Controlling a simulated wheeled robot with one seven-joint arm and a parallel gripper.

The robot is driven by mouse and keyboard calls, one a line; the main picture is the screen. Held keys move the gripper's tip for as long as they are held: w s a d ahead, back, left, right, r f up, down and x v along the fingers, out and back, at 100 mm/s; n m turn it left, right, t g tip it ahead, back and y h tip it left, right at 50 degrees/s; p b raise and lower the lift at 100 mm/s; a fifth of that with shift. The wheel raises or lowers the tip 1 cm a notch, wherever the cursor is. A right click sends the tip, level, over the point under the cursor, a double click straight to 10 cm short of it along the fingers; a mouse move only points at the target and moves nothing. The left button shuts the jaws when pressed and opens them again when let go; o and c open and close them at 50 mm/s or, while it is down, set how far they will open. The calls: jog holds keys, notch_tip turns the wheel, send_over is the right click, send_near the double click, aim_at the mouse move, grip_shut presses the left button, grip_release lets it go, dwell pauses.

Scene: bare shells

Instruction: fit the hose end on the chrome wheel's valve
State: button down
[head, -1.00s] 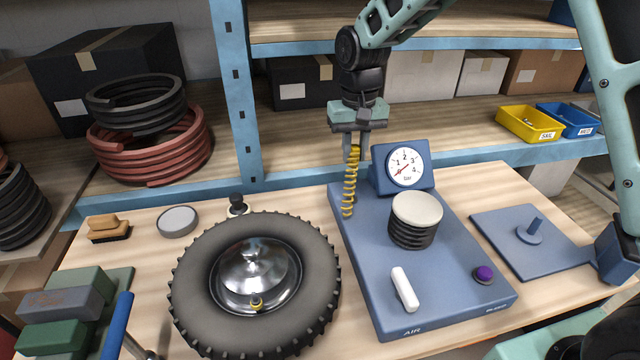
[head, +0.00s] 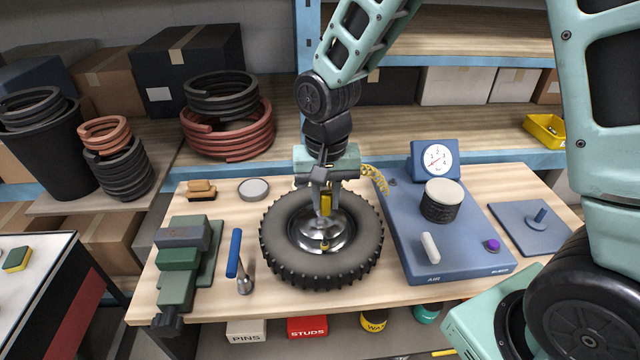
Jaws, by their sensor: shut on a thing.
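The chrome wheel (head: 309,238) with its dark knobbly tyre (head: 282,262) lies flat on the bench. Its valve (head: 324,247), a small yellow-ringed stub, shows at the near side of the chrome hub. My gripper (head: 325,206) points down over the far part of the hub and is shut on the yellow hose end (head: 326,201). The hose end is apart from the valve in the picture; its exact height above the hub I cannot tell. The coiled yellow hose (head: 374,178) runs right from behind my gripper to the blue air unit (head: 405,262).
The air unit carries a gauge (head: 437,160), a black bellows (head: 438,206), a white lever (head: 430,248) and a purple button (head: 492,245). Left of the wheel are a blue-handled tool (head: 234,253) and a green vice (head: 181,256). A round tin (head: 254,189) lies behind left.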

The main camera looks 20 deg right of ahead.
jog(key=b, duration=0.5)
send_over(325, 236)
jog(key=shift+f, duration=2.9)
jog(key=shift+f+b, duration=0.95)
jog(key=shift+f, duration=0.65)
jog(key=c, duration=0.6)
grip_release()
jog(key=shift+r, duration=0.3)
jog(key=shift+r+p, duration=1.05)
jog(key=shift+p, duration=0.05)
jog(key=shift+r, duration=0.3)
